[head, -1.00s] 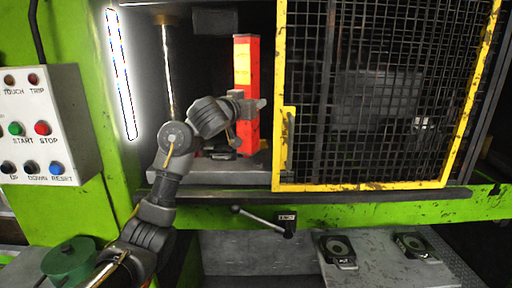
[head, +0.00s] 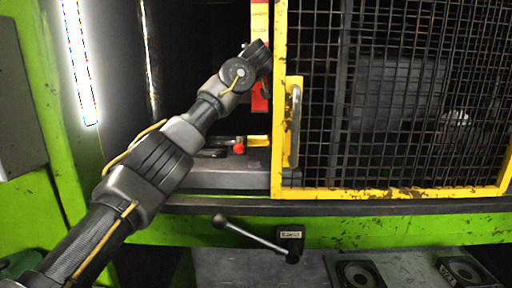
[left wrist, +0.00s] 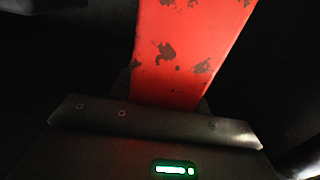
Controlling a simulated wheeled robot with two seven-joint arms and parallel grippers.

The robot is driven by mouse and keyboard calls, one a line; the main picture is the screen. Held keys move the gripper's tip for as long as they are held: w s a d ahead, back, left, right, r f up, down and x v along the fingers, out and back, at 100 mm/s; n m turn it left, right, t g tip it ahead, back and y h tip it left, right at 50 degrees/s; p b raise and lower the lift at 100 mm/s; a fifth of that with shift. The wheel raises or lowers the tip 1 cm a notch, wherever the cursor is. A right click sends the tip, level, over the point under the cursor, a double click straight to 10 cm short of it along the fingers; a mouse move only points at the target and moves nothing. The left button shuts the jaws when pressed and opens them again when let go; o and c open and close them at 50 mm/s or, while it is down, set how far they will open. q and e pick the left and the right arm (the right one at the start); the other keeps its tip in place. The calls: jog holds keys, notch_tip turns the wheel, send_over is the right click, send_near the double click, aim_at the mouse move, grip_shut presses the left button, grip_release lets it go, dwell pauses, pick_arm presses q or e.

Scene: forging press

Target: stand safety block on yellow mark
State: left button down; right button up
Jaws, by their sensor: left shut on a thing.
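The red safety block (head: 259,100) is upright inside the press opening, with a yellow label on its upper part. Its right side is hidden behind the yellow guard frame. Its lower end shows higher in the picture than the yellow mark (head: 257,141), with a dark gap between them. The mark is on the press bed, partly cut off by the guard. My left gripper (head: 264,72) is shut on the block; its fingers are mostly hidden by my wrist and the guard. The block's scuffed red face (left wrist: 190,55) fills the middle of the left wrist view. My right gripper is not in view.
The yellow-framed mesh guard (head: 400,192) covers the right of the opening. The grey press bed (head: 228,178) carries a small red knob (head: 239,147) left of the mark. A black lever (head: 250,236) sticks out below. A green column (head: 75,150) stands at left.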

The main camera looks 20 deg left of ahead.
aim_at(257, 95)
pick_arm(q)
jog(key=f, duration=0.1)
jog(key=a+f, duration=0.1)
jog(key=f, duration=0.3)
jog(key=shift+s+a, duration=0.1)
jog(key=shift+a, duration=0.15)
jog(key=shift+d+f, duration=0.2)
jog(key=shift+f, duration=0.6)
notch_tip(257, 95, down, 3)
jog(key=shift+p, duration=0.35)
jog(key=shift+f, duration=0.15)
